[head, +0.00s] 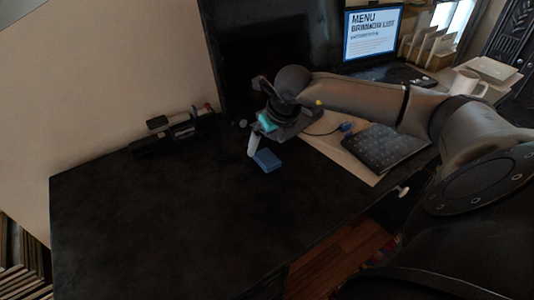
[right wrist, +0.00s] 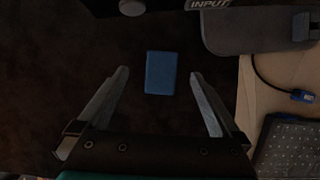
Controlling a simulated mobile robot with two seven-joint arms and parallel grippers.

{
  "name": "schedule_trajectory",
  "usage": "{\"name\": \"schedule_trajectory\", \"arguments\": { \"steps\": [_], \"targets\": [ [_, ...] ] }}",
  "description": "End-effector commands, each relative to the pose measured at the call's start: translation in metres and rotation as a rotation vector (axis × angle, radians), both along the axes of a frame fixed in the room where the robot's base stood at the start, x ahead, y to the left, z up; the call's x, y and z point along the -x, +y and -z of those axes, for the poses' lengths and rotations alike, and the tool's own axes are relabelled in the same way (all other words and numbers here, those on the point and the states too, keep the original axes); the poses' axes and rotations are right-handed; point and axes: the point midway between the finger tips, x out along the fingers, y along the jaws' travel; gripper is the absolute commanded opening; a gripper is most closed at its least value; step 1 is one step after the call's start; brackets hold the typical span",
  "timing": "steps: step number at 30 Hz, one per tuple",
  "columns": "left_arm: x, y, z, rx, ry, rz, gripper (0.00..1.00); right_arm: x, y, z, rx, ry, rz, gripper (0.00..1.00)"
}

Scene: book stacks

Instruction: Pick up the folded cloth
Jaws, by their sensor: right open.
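The folded cloth (head: 267,160) is a small blue rectangle lying on the dark table. In the right wrist view the cloth (right wrist: 160,73) lies upright in the picture, between the lines of my two fingertips and a little ahead of them. My right gripper (head: 253,144) is open and empty, pointing down just above and beside the cloth. Its fingers also show spread apart in the right wrist view (right wrist: 159,76). I cannot tell the exact height of the fingertips above the cloth. My left gripper is not in view.
A dark organizer (head: 178,133) sits back left. The table's front left is clear.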

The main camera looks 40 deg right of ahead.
Motion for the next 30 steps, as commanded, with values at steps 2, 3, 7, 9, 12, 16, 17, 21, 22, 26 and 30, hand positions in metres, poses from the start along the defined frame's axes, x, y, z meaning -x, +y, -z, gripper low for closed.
{"name": "schedule_trajectory", "arguments": {
  "steps": [2,3,7,9,12,16,17,21,22,26,30],
  "targets": [
    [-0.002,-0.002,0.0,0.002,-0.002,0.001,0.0,-0.001,-0.001,0.003,0.0,0.0,0.0,1.0],
    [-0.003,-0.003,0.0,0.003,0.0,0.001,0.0,-0.001,-0.001,0.006,0.001,0.0,0.001,1.0],
    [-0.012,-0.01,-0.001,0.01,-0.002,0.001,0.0,-0.005,-0.003,0.02,0.0,0.001,0.001,1.0],
    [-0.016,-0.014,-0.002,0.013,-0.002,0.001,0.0,-0.007,-0.004,0.028,-0.001,0.0,0.002,1.0],
    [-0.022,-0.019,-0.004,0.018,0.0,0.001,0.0,-0.01,-0.004,0.038,-0.001,0.0,0.001,1.0],
    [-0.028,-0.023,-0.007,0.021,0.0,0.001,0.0,-0.014,-0.005,0.046,0.0,-0.001,0.001,1.0],
    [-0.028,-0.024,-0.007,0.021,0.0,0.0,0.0,-0.015,-0.005,0.047,0.0,-0.001,0.001,1.0],
    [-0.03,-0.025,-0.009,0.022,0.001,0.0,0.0,-0.016,-0.005,0.049,0.0,-0.002,0.0,1.0],
    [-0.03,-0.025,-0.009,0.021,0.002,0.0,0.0,-0.016,-0.005,0.049,0.0,-0.002,0.0,1.0],
    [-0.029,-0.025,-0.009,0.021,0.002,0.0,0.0,-0.016,-0.005,0.049,0.0,-0.001,0.0,1.0],
    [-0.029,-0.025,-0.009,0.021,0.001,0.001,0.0,-0.016,-0.005,0.049,0.0,-0.001,0.0,1.0]
  ]
}}
